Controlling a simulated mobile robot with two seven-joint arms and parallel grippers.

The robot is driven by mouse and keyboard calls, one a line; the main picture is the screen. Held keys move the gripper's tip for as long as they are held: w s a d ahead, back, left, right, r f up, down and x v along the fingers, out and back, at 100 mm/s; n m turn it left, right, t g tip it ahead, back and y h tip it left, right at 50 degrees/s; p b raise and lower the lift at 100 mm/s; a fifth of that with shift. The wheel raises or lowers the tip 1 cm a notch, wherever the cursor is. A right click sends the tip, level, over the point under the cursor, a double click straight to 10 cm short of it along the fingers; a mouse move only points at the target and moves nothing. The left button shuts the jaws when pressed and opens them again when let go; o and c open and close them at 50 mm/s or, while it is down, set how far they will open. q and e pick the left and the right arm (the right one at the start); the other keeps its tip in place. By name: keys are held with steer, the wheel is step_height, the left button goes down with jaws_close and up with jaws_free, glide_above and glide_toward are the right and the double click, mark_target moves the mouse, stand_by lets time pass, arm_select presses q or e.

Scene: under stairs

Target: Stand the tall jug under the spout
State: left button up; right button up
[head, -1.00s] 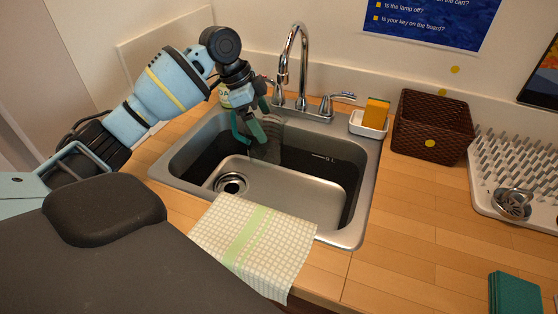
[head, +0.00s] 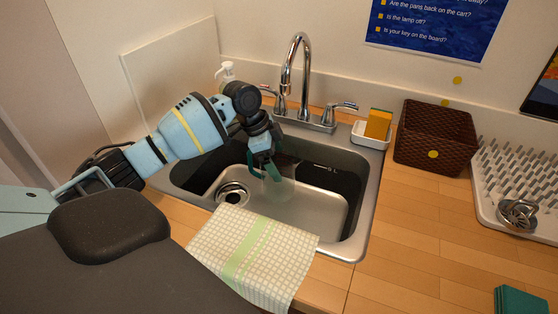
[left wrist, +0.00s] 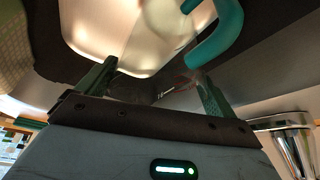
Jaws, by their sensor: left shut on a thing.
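The chrome spout (head: 286,84) arches over the back of the sink. My left gripper (head: 267,168) reaches into the sink basin, below and slightly left of the spout's tip. It is shut on the tall jug (head: 279,187), which looks clear and is hard to make out against the basin. In the left wrist view, the jug's teal handle (left wrist: 222,35) shows beyond the two fingers of the left gripper (left wrist: 155,88). I cannot tell whether the jug touches the basin floor. My right gripper is not in view.
The metal sink (head: 368,195) has a drain at its left. A checked cloth (head: 245,250) hangs over its front edge. A sponge (head: 378,124) in a white dish, a brown basket (head: 434,135) and a drying rack (head: 485,205) stand to the right. A pump bottle (head: 227,71) stands behind my arm.

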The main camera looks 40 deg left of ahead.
arm_select(q)
steer(key=shift+w+d+f, duration=0.2)
steer(key=shift+w+d, duration=0.15)
steer(key=shift+d, duration=0.15)
steer(key=shift+a+f, duration=0.1)
steer(key=shift+f, duration=0.4)
steer(key=o, duration=1.1)
steer(key=shift+c, duration=0.2)
steer(key=v, duration=1.2)
steer(key=shift+p, duration=0.45)
